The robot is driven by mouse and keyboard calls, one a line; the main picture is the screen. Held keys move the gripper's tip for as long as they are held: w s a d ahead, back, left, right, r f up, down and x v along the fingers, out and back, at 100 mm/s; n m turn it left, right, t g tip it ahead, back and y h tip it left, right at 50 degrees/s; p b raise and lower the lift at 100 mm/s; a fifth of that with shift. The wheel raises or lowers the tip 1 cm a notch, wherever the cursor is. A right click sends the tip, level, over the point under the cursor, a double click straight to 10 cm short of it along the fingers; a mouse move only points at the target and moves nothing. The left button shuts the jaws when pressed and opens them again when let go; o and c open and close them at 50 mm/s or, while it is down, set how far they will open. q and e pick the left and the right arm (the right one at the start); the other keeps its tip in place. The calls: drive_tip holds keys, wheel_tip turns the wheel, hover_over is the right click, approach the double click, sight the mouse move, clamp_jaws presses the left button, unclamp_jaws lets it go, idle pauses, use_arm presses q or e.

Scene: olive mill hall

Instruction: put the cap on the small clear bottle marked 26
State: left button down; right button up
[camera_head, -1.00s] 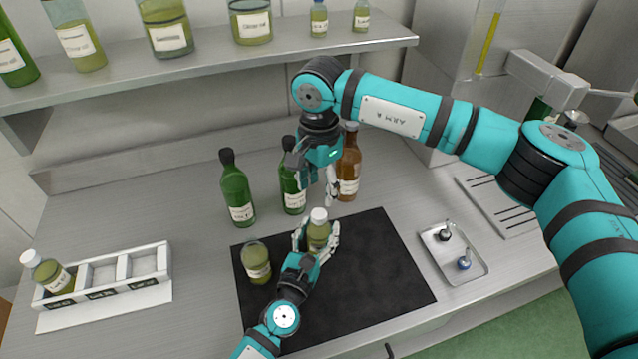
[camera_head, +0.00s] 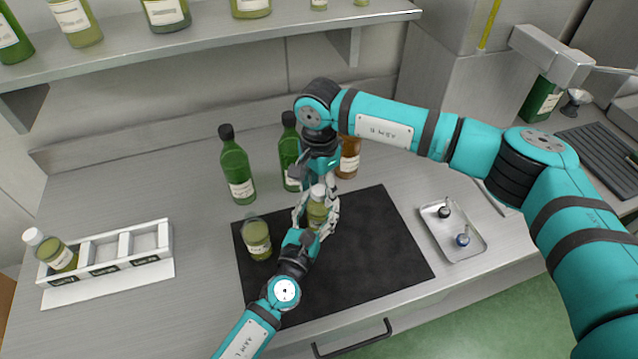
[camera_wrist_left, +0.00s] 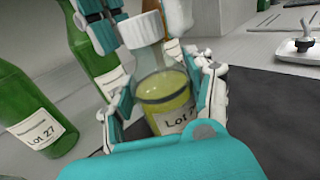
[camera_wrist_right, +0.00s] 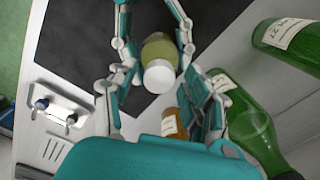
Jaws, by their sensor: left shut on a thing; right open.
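A small clear bottle (camera_head: 317,214) with yellow-green oil stands upright over the dark mat (camera_head: 375,262), held by my left gripper (camera_head: 316,222), whose fingers are shut around its body. A white cap (camera_wrist_left: 142,30) sits on its neck in the left wrist view; I cannot tell how tight it is. Its label (camera_wrist_left: 178,122) begins "Lot 2", with the last digit hidden. My right gripper (camera_head: 318,180) is open, pointing down just above the bottle, its fingers around or beside the cap. The cap also shows end-on in the right wrist view (camera_wrist_right: 159,76).
Another oil bottle (camera_head: 257,239) stands left on the mat. Green bottles (camera_head: 237,170) and a brown bottle (camera_head: 348,158) stand close behind the grippers. A white rack (camera_head: 105,262) holds one tilted capped bottle (camera_head: 50,250). A tray (camera_head: 452,230) with small stoppers lies right. A shelf (camera_head: 210,38) overhangs behind.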

clamp_jaws()
drive_tip(key=m, duration=0.6)
drive_tip(key=shift+m, duration=0.4)
drive_tip(key=m, duration=0.8)
drive_tip(key=shift+m, duration=0.4)
drive_tip(key=shift+o, duration=0.7)
unclamp_jaws()
wheel_tip(320, 180, up, 12)
